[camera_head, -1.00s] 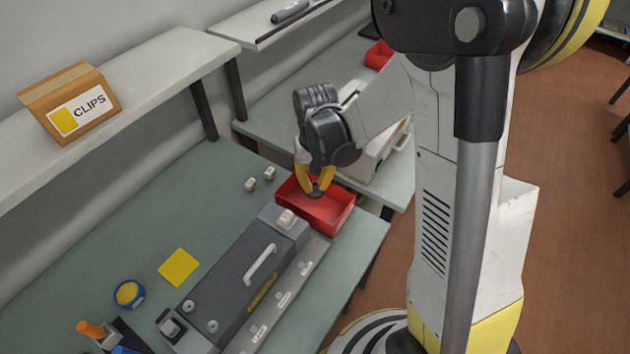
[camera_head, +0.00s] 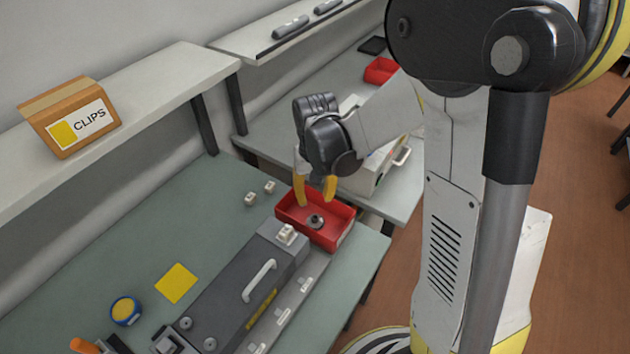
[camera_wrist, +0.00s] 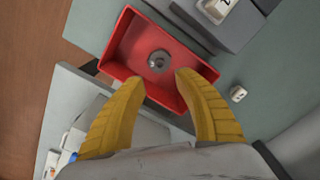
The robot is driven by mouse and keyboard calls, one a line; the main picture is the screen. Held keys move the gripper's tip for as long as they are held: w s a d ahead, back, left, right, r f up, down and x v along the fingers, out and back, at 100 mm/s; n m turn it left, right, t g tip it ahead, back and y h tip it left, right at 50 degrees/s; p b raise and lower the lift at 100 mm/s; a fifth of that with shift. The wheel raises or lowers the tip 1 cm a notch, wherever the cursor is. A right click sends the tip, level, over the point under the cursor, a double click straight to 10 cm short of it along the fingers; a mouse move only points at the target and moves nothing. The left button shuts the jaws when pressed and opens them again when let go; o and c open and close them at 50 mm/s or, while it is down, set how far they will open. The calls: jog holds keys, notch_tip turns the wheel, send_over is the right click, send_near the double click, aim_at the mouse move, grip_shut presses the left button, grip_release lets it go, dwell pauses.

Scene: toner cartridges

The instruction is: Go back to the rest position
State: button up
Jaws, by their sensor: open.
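My gripper (camera_head: 316,190) is open and empty, with its yellow fingers apart just above the red tray (camera_head: 341,236). A small dark grey round part (camera_head: 316,221) lies on the tray floor. In the wrist view the yellow fingers (camera_wrist: 160,84) are spread over the near side of the red tray (camera_wrist: 116,48), and the round grey part (camera_wrist: 158,61) lies inside it, apart from both fingers.
A long grey device (camera_head: 225,290) with a handle lies beside the tray. Two small pale blocks (camera_head: 260,193), a yellow square (camera_head: 176,283) and a blue-rimmed roll (camera_head: 126,311) are on the green bench. A CLIPS box (camera_head: 70,118) stands on the shelf. A white case (camera_head: 375,165) stands behind.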

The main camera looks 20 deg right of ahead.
notch_tip(320, 180, up, 10)
jog(key=s+r+n+t+b, duration=0.1)
jog(key=s+r+t+b, duration=0.2)
jog(key=s+t, duration=0.4)
jog(key=s, duration=0.5)
jog(key=shift+s+r+n, duration=0.2)
jog(key=shift+s+n, duration=0.15)
jog(key=shift+n, duration=0.05)
